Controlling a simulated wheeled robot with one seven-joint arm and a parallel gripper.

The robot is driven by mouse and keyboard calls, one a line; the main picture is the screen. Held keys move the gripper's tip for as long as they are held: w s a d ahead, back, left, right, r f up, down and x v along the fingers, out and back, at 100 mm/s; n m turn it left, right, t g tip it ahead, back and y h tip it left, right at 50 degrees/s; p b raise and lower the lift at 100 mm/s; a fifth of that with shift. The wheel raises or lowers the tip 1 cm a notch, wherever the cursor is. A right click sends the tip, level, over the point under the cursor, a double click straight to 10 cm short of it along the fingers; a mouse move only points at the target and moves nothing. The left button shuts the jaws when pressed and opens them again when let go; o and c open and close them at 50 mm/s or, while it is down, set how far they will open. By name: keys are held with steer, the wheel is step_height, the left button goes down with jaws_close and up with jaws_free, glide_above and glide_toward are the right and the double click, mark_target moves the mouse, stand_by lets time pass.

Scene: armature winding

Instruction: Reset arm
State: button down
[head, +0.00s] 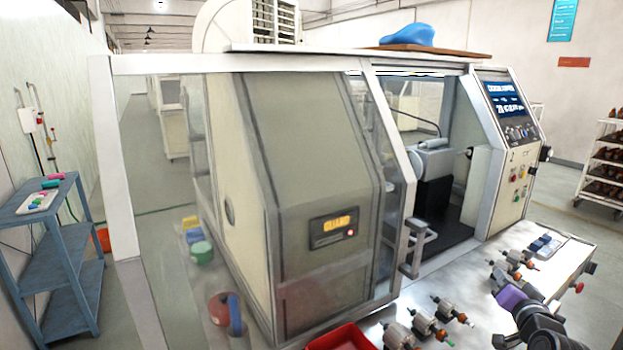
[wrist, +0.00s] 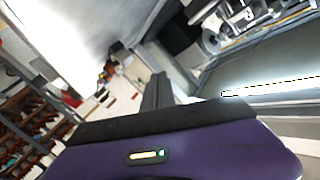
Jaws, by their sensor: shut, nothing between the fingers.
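My gripper (head: 498,284) is at the lower right of the head view, over the machine's front worktop. Its body is purple with dark parts. In the wrist view its dark fingers (wrist: 158,90) are together with nothing seen between them. Several armatures with metal shafts (head: 424,322) lie in a row on the worktop at the bottom of the head view. More armatures (head: 515,258) lie on the right part of the worktop, close to my gripper in the picture. I cannot tell how high the gripper is above the worktop.
The winding machine (head: 320,190) has an open door with a handle (head: 414,250) and a control panel (head: 510,105). A red tray (head: 342,338) stands at the bottom of the head view. A blue shelf cart (head: 60,250) is at left, a rack (head: 604,165) at right.

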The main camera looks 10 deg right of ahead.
steer(key=shift+n+t+h, duration=0.4)
steer(key=shift+n, duration=0.4)
steer(key=s+a+f, duration=0.1)
steer(key=s+a, duration=0.1)
steer(key=s+a+f, duration=0.2)
steer(key=s+a, duration=0.1)
steer(key=s+a+f, duration=0.2)
steer(key=a, duration=0.1)
steer(key=shift+s+a+f+b, duration=0.1)
steer(key=shift+s+f+b, duration=0.15)
steer(key=shift+s+b, duration=0.15)
steer(key=s+a+f+n+y+b, duration=0.1)
steer(key=s+a+n+y, duration=0.1)
steer(key=s+a, duration=0.6)
steer(key=s+a+f+n+g+y+b, duration=0.1)
steer(key=s+a, duration=0.8)
steer(key=s, duration=1.1)
steer(key=s+a+f+n+y+b, duration=0.2)
steer(key=s+a+n, duration=0.3)
steer(key=s, duration=1)
steer(key=a+f+y, duration=0.1)
steer(key=a, duration=0.2)
steer(key=shift+a+g+b, duration=0.3)
steer(key=shift+b, duration=0.05)
